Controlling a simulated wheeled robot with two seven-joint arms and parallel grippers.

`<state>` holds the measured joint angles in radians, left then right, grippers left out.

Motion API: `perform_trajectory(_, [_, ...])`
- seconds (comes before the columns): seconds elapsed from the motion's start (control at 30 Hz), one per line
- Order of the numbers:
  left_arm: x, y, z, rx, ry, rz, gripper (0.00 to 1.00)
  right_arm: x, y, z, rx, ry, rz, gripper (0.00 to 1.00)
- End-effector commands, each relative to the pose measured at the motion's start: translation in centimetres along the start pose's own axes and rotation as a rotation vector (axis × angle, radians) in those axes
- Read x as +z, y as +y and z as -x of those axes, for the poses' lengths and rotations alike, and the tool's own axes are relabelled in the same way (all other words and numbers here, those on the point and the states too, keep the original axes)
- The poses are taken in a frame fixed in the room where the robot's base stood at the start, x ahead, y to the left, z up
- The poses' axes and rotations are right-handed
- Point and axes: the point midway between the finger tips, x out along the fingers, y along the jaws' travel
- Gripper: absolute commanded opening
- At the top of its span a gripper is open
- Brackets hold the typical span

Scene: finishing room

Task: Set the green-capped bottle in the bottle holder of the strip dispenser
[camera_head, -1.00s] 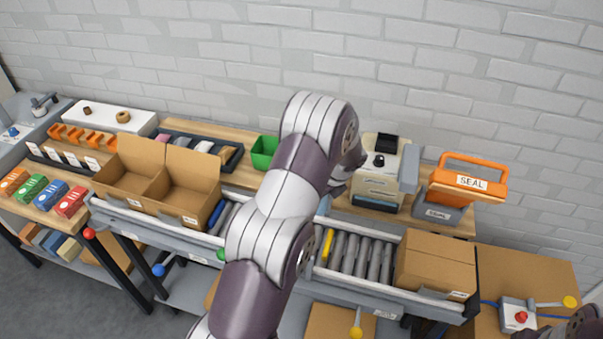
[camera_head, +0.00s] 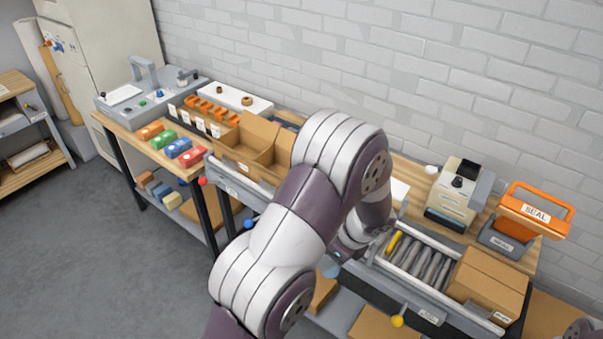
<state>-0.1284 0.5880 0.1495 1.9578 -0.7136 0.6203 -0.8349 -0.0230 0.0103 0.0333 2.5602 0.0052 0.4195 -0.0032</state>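I cannot make out the green-capped bottle; my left arm covers the middle of the view. A beige machine (camera_head: 460,195) with a dark top and a black knob stands on the back bench at the right. It may be the strip dispenser, but I cannot make out a bottle holder on it. My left gripper (camera_head: 335,266) is mostly hidden at the end of my bent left arm, near the left end of the visible rollers. Its fingers cannot be made out. Only a dark bit of my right arm shows at the lower right corner; its gripper is out of view.
A roller conveyor (camera_head: 420,262) runs along the front, with a closed carton (camera_head: 487,284) at its right and an open carton (camera_head: 255,145) at its left. An orange-handled sealer (camera_head: 535,212) stands right of the beige machine. Coloured boxes (camera_head: 178,147) line the left bench. Open floor lies left.

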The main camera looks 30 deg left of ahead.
Motion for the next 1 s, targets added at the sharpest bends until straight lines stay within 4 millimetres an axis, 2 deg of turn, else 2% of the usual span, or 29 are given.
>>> perform_trajectory(0.03, [2.7, -0.1, 4.4, -0.058, 0.0, -0.127, 0.13, -0.5, 0.0, 4.2, 0.0, 0.001, 0.0, 0.43])
perform_trajectory(0.13, [6.0, -0.4, 8.5, -0.182, -0.002, -0.422, 0.13, -0.9, 0.0, 7.8, 0.0, 0.0, 0.0, 0.43])
perform_trajectory(0.23, [8.4, -0.6, 11.5, -0.286, -0.004, -0.671, 0.13, -1.2, 0.0, 10.2, 0.0, 0.001, 0.0, 0.43])
perform_trajectory(0.4, [10.3, -0.6, 14.2, -0.385, -0.004, -0.913, 0.13, -1.4, 0.0, 12.2, 0.0, 0.0, 0.0, 0.43])
perform_trajectory(0.6, [11.3, -0.5, 15.5, -0.436, -0.001, -1.046, 0.13, -1.6, 0.0, 13.2, 0.0, -0.001, 0.0, 0.43])
perform_trajectory(0.73, [11.2, -0.5, 15.2, -0.446, -0.003, -1.072, 0.13, -1.5, 0.0, 12.9, 0.0, -0.001, 0.0, 0.43])
perform_trajectory(0.93, [10.0, -0.5, 12.4, -0.446, -0.003, -1.074, 0.13, -1.3, 0.0, 10.7, 0.0, 0.0, 0.0, 0.43])
perform_trajectory(1.0, [9.3, -0.6, 10.6, -0.447, -0.004, -1.073, 0.13, -1.0, 0.0, 8.6, 0.0, 0.0, 0.0, 0.43])
